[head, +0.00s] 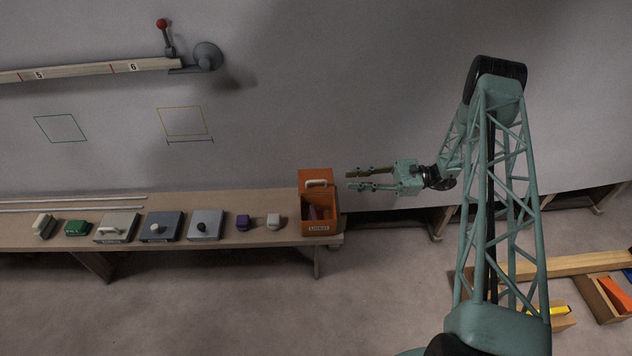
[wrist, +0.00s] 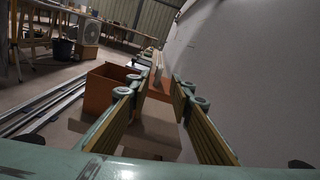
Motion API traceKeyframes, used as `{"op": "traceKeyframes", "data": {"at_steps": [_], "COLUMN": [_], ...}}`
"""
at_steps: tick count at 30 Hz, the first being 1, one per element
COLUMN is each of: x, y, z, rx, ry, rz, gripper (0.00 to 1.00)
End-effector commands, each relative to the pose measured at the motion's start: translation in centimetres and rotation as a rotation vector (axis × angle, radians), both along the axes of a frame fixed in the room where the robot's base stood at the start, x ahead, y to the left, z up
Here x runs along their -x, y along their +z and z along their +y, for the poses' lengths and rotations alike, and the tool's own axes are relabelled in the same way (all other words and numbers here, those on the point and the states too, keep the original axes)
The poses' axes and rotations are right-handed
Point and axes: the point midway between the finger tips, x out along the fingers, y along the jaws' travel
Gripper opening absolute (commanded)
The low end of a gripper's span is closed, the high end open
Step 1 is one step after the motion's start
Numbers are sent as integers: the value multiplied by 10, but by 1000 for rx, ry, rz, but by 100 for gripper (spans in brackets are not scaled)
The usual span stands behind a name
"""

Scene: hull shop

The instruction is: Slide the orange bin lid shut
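The orange bin (head: 319,228) stands at the right end of the bench. Its orange lid (head: 313,174) covers the back part, with a pale handle (head: 317,183) on top. The front part is open, and a reddish-purple item (head: 318,212) shows inside. My gripper (head: 349,180) is just right of the lid, apart from it, with its fingers pointing left. The fingers are open and empty. In the wrist view the open gripper (wrist: 158,92) faces the lid (wrist: 159,90), with the handle (wrist: 158,73) between the fingers' directions and the bin (wrist: 99,92) to the left.
The bench (head: 265,203) runs left along the wall and carries a white block (head: 273,221), a purple block (head: 243,222) and several other tools. A rail with a red-knobbed lever (head: 162,24) is on the wall. Timbers (head: 570,264) and boxes lie at lower right.

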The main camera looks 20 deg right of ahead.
Motion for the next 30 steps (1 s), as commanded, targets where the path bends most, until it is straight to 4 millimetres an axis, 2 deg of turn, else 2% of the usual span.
{"op": "traceKeyframes", "data": {"at_steps": [8,14,30], "x": [-1,-3,-16], "y": [0,0,0], "z": [3,14,77], "rx": [0,-1,0], "ry": [1,1,2], "rz": [0,-1,0], "gripper": [20,20,20]}}
